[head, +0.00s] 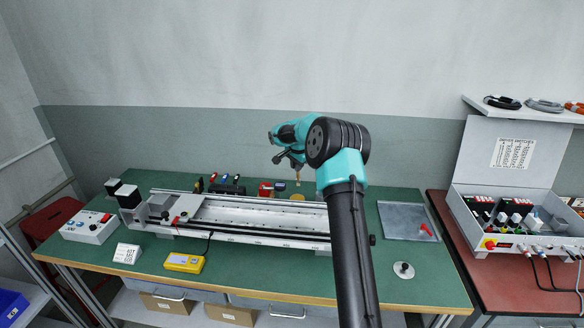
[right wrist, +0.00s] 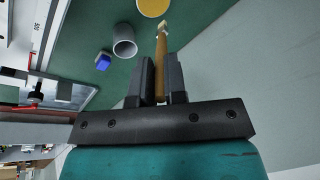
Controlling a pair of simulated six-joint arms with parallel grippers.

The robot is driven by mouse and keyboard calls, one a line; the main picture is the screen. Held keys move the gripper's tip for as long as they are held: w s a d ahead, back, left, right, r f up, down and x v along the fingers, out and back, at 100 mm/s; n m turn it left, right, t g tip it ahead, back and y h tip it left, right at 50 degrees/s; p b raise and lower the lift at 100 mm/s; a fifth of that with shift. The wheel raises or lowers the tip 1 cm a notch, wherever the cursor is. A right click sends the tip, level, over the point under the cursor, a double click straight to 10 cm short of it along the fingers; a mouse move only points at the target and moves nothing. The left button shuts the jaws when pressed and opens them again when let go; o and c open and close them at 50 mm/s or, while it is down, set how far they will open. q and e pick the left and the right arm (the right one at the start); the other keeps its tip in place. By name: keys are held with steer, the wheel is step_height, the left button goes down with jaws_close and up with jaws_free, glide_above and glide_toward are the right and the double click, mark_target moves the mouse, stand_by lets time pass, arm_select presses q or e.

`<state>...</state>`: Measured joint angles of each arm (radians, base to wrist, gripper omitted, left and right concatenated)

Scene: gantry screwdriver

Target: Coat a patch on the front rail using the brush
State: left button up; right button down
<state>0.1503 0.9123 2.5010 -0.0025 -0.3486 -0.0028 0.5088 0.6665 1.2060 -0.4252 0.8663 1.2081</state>
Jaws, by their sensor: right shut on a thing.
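My right gripper (right wrist: 160,80) is shut on a brush (right wrist: 162,45) with a wooden handle and pale tip. In the head view my right gripper (head: 291,160) is above the back of the bench, beyond the gantry, and the brush (head: 298,180) hangs below it. In the right wrist view a round yellow disc (right wrist: 153,7) lies just past the brush tip; I cannot tell if they touch. The front rail (head: 240,236) is the long light bar with a scale along the gantry's near side. My left gripper is not in view.
A grey cup (right wrist: 124,48) and a blue block (right wrist: 103,62) are near the brush. A yellow meter (head: 184,263) and a white control box (head: 89,226) are on the bench. A grey tray (head: 405,212) is at the right.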

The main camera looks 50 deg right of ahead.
steer(key=shift+w+a, duration=0.1)
steer(key=shift+w, duration=0.05)
steer(key=shift+f, duration=0.1)
steer(key=shift+f, duration=3.45)
steer(key=shift+r, duration=3.55)
